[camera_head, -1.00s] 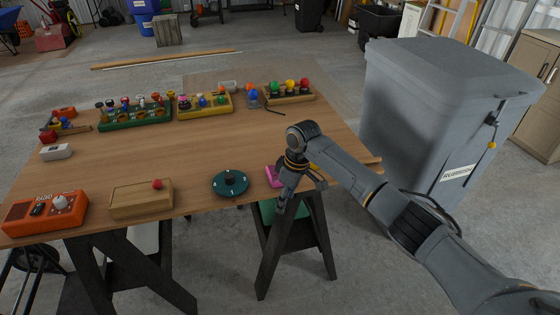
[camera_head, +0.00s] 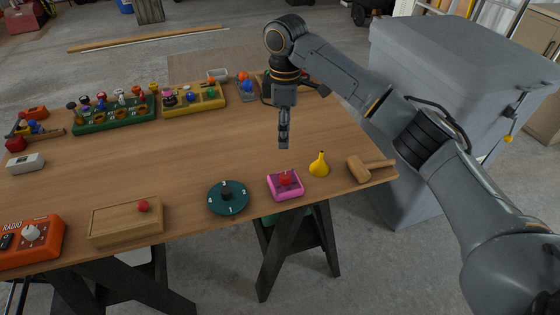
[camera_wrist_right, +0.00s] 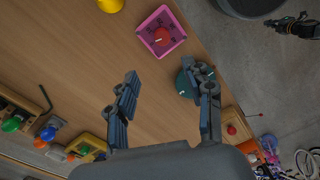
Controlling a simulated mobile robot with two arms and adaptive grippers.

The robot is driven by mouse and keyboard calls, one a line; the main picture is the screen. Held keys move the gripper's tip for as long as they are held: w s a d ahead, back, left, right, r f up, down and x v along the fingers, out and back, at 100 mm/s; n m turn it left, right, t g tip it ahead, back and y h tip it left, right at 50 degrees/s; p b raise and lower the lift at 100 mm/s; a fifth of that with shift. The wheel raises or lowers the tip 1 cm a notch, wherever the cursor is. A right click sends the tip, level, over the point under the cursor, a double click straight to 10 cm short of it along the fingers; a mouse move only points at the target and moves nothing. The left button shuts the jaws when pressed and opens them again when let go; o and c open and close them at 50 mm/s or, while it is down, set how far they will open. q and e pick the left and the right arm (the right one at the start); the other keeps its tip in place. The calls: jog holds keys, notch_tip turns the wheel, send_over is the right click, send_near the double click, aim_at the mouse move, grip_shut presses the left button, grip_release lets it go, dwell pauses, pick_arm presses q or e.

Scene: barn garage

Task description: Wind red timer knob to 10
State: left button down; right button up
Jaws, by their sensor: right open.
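The red timer knob (camera_head: 285,177) sits on a pink square base (camera_head: 287,192) near the front edge of the table. In the right wrist view the red knob (camera_wrist_right: 162,37) shows a pale pointer line, and dark marks ring it on the pink base (camera_wrist_right: 151,22); I cannot read them. My right gripper (camera_head: 284,146) hangs pointing down above the table, behind the pink timer and apart from it. In the right wrist view its two fingers (camera_wrist_right: 168,82) are spread and empty, with the timer beyond their tips. My left gripper is in neither view.
A dark green dial (camera_head: 228,199) lies left of the timer. A yellow funnel-shaped piece (camera_head: 319,166) and a wooden mallet (camera_head: 370,168) lie to its right. A wooden box with a red knob (camera_head: 126,221) and an orange radio (camera_head: 30,243) stand further left. The table's middle is clear.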

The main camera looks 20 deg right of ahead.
send_over(284, 175)
notch_tip(284, 175, down, 6)
jog(key=shift+d+r, duration=0.15)
jog(key=shift+r, duration=0.05)
notch_tip(284, 175, down, 4)
jog(key=shift+r+p, duration=0.15)
jog(key=shift+p, duration=0.25)
notch_tip(284, 175, down, 3)
jog(key=shift+f, duration=0.5)
jog(key=shift+c, duration=0.2)
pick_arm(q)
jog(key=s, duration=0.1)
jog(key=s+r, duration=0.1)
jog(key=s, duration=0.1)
pick_arm(e)
grip_shut()
